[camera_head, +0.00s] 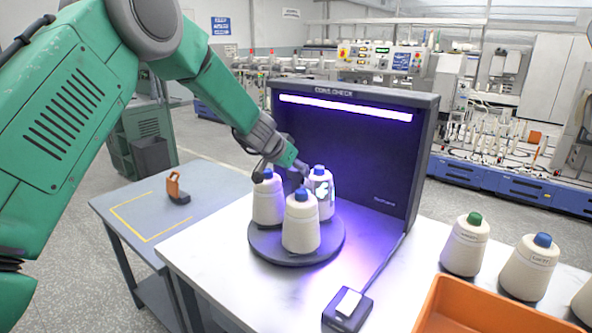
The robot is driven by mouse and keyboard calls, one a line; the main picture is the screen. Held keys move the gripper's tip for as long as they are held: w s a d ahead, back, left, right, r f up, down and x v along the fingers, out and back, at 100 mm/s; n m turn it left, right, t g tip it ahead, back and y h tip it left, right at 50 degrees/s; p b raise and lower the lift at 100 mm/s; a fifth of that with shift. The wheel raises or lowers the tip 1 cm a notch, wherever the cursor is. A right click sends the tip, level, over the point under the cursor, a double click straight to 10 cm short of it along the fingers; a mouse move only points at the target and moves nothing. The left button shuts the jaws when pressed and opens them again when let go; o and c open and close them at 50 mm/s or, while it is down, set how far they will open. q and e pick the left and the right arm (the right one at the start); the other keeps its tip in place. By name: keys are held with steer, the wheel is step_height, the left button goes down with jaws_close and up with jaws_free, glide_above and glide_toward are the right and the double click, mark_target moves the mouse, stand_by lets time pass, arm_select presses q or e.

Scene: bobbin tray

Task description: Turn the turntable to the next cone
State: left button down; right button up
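A dark round turntable (331,238) stands on the white table in front of the check booth (350,160). It bears cream yarn cones with blue tips: a front cone (301,226), a left cone (268,204) and a right rear cone (323,200). The right rear cone has a bright patch under the violet light. My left gripper (290,182) reaches down among the cones' tops from the left. Its fingertips are partly hidden behind the cones, so I cannot tell its opening or any contact. My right gripper is out of view.
A small box with a white button (348,303) sits at the table's front. At right are a green-tipped cone (465,246), a blue-tipped cone (529,268) and an orange bin (480,312). An orange-handled tool (177,188) stands on the grey side table (130,222).

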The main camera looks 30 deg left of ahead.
arm_select(q)
steer(key=shift+d+r, duration=0.1)
steer(key=shift+n+y, duration=0.6)
steer(key=shift+a+r+n+y+p, duration=0.2)
steer(key=shift+n+y+p, duration=0.35)
steer(key=shift+p, duration=0.4)
steer(key=shift+f+n+p, duration=0.1)
steer(key=shift+n+p, duration=0.35)
steer(key=shift+w+y, duration=0.1)
steer(key=shift+y, duration=0.15)
steer(key=shift+f, duration=0.1)
steer(key=c, duration=0.9)
jaws_free()
steer(key=shift+o, duration=0.2)
